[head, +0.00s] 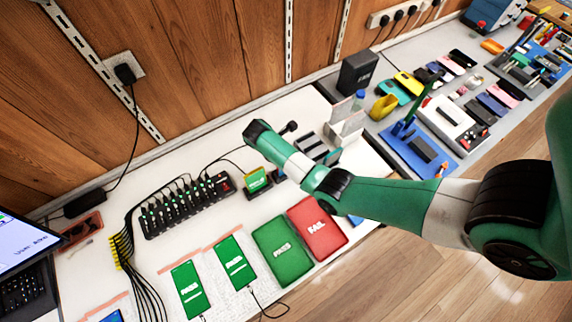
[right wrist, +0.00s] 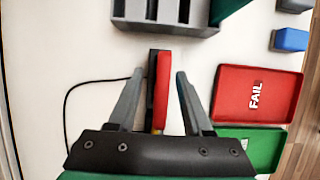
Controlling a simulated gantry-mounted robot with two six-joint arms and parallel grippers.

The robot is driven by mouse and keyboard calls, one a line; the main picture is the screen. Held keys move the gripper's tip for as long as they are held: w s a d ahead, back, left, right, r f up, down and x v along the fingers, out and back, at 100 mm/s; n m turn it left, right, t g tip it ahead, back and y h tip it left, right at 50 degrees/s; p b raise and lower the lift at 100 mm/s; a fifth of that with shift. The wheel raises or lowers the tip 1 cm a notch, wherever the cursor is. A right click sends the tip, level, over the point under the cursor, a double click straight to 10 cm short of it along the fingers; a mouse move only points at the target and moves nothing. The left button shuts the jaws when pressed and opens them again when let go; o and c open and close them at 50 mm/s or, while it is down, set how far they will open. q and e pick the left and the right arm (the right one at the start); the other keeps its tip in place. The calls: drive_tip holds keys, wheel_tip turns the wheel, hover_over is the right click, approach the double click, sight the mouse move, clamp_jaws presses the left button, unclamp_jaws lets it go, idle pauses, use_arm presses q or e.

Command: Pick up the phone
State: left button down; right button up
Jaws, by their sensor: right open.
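In the head view a small phone with a lit green screen (head: 257,179) stands tilted in a dark stand beside my right wrist. In the right wrist view a narrow upright red and black thing (right wrist: 161,92), which looks like the phone and its stand seen edge-on, lies between my fingers. My right gripper (right wrist: 160,74) is open, with one finger on each side of it and gaps showing. In the head view my right arm hides its fingers. My left gripper is in neither view.
A green PASS tray (head: 282,250) and a red FAIL tray (head: 316,227) lie in front. A grey slotted holder (right wrist: 165,14) stands close by. A black charging hub (head: 187,205) with cables is at the left. Two green-screen phones lie on mats at the front (head: 189,289).

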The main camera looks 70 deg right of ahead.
drive_tip(key=x, duration=0.2)
drive_tip(key=shift+f, duration=0.3)
clamp_jaws()
idle(1.1)
